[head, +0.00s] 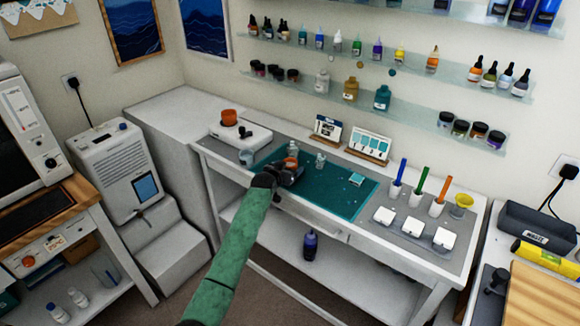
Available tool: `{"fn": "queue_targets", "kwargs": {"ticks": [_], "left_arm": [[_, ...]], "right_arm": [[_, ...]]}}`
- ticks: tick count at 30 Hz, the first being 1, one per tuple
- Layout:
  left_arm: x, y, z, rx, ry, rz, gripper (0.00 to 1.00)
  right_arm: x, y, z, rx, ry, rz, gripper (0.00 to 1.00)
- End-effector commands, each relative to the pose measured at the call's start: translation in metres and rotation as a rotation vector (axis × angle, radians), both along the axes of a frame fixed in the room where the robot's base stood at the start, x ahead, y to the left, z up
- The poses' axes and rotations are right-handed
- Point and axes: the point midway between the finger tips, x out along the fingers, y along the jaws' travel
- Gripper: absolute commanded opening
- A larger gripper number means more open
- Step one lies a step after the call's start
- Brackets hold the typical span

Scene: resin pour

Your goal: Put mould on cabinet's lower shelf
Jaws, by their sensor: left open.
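No object can be clearly told as the mould. A small pale teal square piece (357,179), which may be it, lies on the right part of the teal mat (335,198). My left gripper (293,172) is open over the mat's left part, to the left of that piece. A small cup with an orange top (292,149) stands just beyond the gripper; I cannot tell whether they touch. A wood-topped cabinet (62,212) stands at the left, with bottles on its lower shelf (85,302). My right gripper is not in view.
The white workbench (400,263) holds a white device (240,137), a small jar (320,160), three pen holders and three white square blocks (415,226). A dark bottle (310,245) stands on the bench's lower shelf. A white machine (112,165) stands between cabinet and bench.

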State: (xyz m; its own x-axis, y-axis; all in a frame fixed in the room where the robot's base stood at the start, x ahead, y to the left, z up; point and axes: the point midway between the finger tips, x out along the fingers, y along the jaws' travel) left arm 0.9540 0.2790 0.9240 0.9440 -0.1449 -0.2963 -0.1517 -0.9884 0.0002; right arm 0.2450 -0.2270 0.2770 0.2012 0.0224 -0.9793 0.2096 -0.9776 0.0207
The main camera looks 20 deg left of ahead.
Motion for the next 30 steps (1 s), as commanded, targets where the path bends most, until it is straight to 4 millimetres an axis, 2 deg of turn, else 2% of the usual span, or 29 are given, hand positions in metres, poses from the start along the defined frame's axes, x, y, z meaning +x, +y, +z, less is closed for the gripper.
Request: {"fn": "queue_targets", "kwargs": {"ticks": [8, 11, 16, 18, 28, 30], "left_arm": [[0.002, 0.000, -0.001, 0.000, -0.001, 0.000, 0.78], [0.002, 0.000, -0.001, 0.000, 0.000, 0.000, 0.62], [0.002, 0.000, -0.001, 0.000, 0.000, 0.001, 0.29], [0.002, 0.000, -0.001, 0.000, -0.001, 0.001, 0.25], [0.002, 0.000, 0.004, 0.000, -0.001, 0.000, 0.24], [0.003, 0.000, 0.009, 0.000, -0.003, 0.000, 0.24]], "right_arm": [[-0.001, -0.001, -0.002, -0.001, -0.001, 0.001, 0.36], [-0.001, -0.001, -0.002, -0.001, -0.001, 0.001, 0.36], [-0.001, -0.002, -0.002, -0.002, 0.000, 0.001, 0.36], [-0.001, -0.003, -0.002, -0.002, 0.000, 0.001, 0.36], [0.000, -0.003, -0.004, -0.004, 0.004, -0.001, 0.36], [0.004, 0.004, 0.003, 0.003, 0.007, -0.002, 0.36]]}}
